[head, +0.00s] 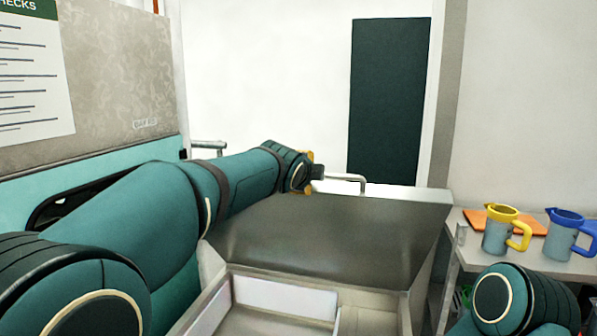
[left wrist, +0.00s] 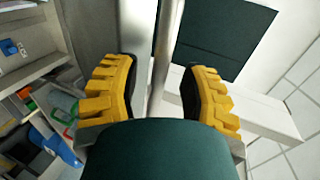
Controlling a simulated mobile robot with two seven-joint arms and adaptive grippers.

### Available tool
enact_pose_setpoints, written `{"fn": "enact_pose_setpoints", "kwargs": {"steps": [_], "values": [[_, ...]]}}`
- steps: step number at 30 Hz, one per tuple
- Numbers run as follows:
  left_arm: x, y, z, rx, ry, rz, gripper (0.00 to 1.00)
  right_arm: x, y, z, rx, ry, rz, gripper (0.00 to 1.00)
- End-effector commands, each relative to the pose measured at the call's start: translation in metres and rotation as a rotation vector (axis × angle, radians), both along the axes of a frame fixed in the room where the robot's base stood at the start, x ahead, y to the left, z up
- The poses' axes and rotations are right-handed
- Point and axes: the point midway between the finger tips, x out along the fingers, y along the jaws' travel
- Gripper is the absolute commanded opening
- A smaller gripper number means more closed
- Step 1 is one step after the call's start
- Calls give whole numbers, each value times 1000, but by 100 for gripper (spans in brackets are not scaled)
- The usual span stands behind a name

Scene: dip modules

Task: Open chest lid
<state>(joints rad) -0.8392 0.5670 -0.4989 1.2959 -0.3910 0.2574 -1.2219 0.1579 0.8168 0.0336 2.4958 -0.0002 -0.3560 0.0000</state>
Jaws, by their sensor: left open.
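The chest (head: 208,312) is at the bottom middle of the head view. Its grey lid (head: 325,238) is raised and tilted back, so part of the inside shows. A metal bar handle (head: 345,177) stands at the lid's upper edge. My left gripper (head: 312,178) is at the left end of this handle. In the left wrist view, the yellow-padded fingers of my left gripper (left wrist: 160,95) are spread apart, with the handle bar (left wrist: 164,50) running between them. Gaps show between bar and fingers. My right gripper is out of view; only part of my right arm shows at bottom right.
A side table (head: 462,232) at the right holds a yellow-handled jug (head: 497,232), a blue-handled jug (head: 562,236) and an orange flat item (head: 479,219). A teal-and-grey unit (head: 120,160) with a paper sheet (head: 35,80) stands at the left. A dark panel (head: 388,100) is behind the lid.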

Motion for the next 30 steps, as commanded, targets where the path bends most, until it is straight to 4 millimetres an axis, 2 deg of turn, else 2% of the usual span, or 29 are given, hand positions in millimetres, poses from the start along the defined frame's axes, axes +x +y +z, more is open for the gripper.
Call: {"fn": "enact_pose_setpoints", "kwargs": {"steps": [9, 15, 21, 30], "values": [[-54, 16, 22, -3, -4, -5, 43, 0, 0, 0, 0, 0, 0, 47], [-83, 26, 32, -3, -4, -4, 43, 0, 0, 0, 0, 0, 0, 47], [-99, 32, 39, -2, -4, -2, 43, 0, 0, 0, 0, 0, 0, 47], [-103, 34, 40, -1, -3, 0, 43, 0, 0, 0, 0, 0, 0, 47]]}}
